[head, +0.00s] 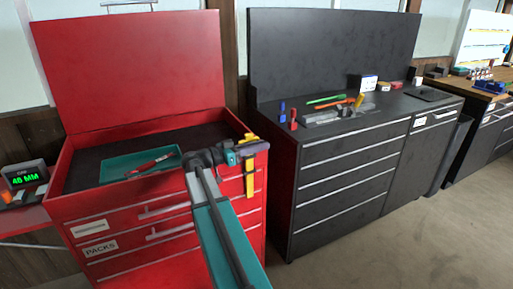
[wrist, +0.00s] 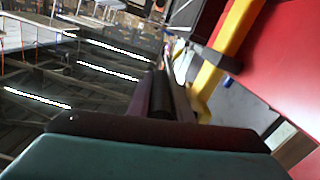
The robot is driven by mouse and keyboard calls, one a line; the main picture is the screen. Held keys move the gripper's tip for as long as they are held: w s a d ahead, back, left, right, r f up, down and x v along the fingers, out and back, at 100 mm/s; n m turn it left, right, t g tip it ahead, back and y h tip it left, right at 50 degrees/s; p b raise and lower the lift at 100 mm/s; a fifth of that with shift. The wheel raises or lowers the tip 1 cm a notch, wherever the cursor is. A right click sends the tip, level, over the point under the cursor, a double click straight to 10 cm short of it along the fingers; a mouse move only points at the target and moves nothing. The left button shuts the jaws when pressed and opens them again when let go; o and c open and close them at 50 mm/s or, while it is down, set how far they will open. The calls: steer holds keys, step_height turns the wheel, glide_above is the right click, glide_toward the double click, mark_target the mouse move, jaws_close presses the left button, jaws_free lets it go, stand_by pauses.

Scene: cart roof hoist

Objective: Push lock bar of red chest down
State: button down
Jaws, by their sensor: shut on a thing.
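The red chest (head: 185,245) stands at the left in the head view with its lid (head: 130,70) raised. A yellow lock bar (head: 250,180) runs upright at its right front corner. My gripper (head: 257,148) is at the upper part of the bar and covers some of it. In the wrist view the yellow bar (wrist: 238,28) passes right beside my gripper (wrist: 170,85), whose fingers are close together. Red chest surface (wrist: 290,60) fills the right of that view.
A teal tray (head: 115,167) with a red-handled tool (head: 150,165) lies in the open chest. A black cabinet (head: 345,180) with tools on top stands to the right. A green-lit display (head: 25,178) is at far left. Floor at the lower right is clear.

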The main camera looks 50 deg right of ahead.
steer(key=shift+w, duration=0.15)
steer(key=c, duration=1.9)
jaws_free()
steer(key=shift+w+d, duration=0.1)
steer(key=shift+f, duration=0.1)
steer(key=shift+v, duration=0.9)
steer(key=b+v, duration=0.2)
steer(key=v, duration=1)
steer(key=shift+b, duration=0.3)
